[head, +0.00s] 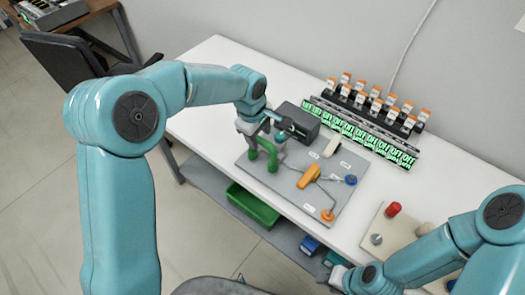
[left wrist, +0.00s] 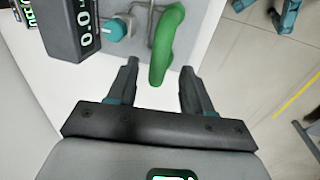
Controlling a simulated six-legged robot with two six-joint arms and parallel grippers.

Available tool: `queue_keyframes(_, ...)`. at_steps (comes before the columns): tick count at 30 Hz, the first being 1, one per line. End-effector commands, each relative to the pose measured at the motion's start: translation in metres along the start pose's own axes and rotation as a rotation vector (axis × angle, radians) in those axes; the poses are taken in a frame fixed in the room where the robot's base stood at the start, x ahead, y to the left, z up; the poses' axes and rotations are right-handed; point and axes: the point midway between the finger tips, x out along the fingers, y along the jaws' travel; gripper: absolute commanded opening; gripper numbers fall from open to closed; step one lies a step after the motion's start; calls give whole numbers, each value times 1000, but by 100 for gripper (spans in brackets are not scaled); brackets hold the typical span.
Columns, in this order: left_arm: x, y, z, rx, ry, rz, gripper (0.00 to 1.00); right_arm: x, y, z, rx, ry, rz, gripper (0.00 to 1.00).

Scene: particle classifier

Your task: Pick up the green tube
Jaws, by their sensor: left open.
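The green tube (head: 268,153) is a curved, arch-like piece standing at the left end of the grey board in the head view. In the left wrist view the green tube (left wrist: 165,45) runs down from the top, and its near end lies between my fingertips, with a gap on each side. My left gripper (head: 281,130) is open and sits just above and behind the tube; it also shows in the left wrist view (left wrist: 158,75). At the bottom right of the head view, the end of my right arm (head: 340,277) shows partly, and its jaws cannot be made out.
A dark box with a display (head: 297,121) stands close behind the left gripper. The grey board (head: 285,205) carries an orange-handled part (head: 309,176) and a blue knob (head: 351,180). Several orange-capped bottles stand behind green displays (head: 360,133). A green bin (head: 252,204) sits below the table edge.

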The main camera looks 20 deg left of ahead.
Motion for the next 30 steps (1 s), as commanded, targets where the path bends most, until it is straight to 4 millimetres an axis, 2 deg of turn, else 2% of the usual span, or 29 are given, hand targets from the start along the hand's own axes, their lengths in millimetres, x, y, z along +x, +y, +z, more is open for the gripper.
queue_keyframes(2,11,1,-2,0,-1,-6,50,-10,-4,0,0,0,0,43)
queue_keyframes(6,32,2,-2,-1,-1,-3,50,-13,-5,0,0,0,0,43)
queue_keyframes(14,38,2,-3,-1,0,0,50,-12,-4,0,0,0,0,43)
queue_keyframes(15,38,2,-2,-1,0,0,47,-12,-4,0,0,0,0,43)
queue_keyframes(19,38,2,-2,0,0,0,5,-12,-4,0,0,0,0,43)
queue_keyframes(20,38,2,-2,0,0,0,0,-12,-4,0,0,0,0,43)
queue_keyframes(30,35,2,-2,0,0,1,0,-12,-4,0,0,0,0,43)
